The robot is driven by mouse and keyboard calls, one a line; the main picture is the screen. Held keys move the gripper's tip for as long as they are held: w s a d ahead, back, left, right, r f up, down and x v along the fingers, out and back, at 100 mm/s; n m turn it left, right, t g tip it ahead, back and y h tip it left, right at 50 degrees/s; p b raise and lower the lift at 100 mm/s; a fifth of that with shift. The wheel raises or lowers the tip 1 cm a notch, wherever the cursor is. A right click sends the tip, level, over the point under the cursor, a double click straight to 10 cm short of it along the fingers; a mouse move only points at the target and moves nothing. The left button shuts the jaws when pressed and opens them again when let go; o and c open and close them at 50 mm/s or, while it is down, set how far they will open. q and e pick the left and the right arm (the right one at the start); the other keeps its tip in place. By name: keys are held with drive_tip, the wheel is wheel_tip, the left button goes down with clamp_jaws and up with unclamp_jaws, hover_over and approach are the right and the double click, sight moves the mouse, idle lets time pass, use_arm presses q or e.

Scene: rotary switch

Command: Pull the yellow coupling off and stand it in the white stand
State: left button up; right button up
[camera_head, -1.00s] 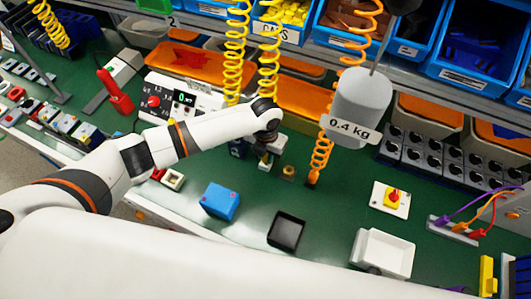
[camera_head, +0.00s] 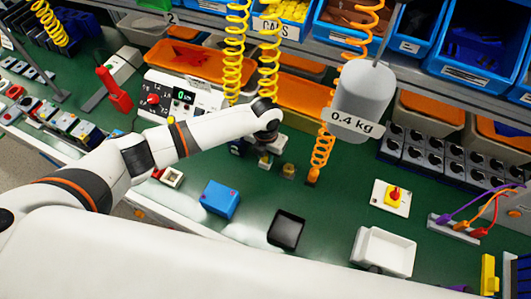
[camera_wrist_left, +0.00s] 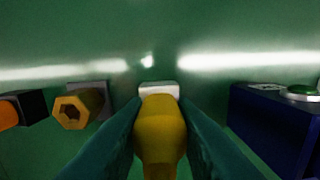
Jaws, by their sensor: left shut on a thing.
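My left gripper (camera_head: 267,150) reaches down over the green bench in the head view. In the left wrist view its dark fingers (camera_wrist_left: 160,135) are shut on the yellow coupling (camera_wrist_left: 160,128), one on each side. A small white block (camera_wrist_left: 159,89), which looks like the white stand, shows just beyond the coupling's far end. I cannot tell whether the two touch or whether the coupling sits in it. A hexagonal yellow-brass fitting (camera_wrist_left: 78,107) on a grey base stands to the left; it also shows in the head view (camera_head: 289,171). My right gripper is not in view.
A dark blue box (camera_wrist_left: 275,125) with a green button stands close on the right in the wrist view. An orange coiled hose (camera_head: 321,155) hangs right of the gripper, near a grey weight (camera_head: 362,90). A blue box (camera_head: 220,198) and black tray (camera_head: 286,230) lie nearer.

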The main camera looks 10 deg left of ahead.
use_arm(q)
drive_tip(key=shift+f, duration=0.2)
drive_tip(key=o, duration=1.1)
drive_tip(key=shift+r, duration=0.1)
wheel_tip(320, 180, up, 12)
drive_tip(key=shift+f+b, duration=0.1)
drive_tip(key=shift+b, duration=0.65)
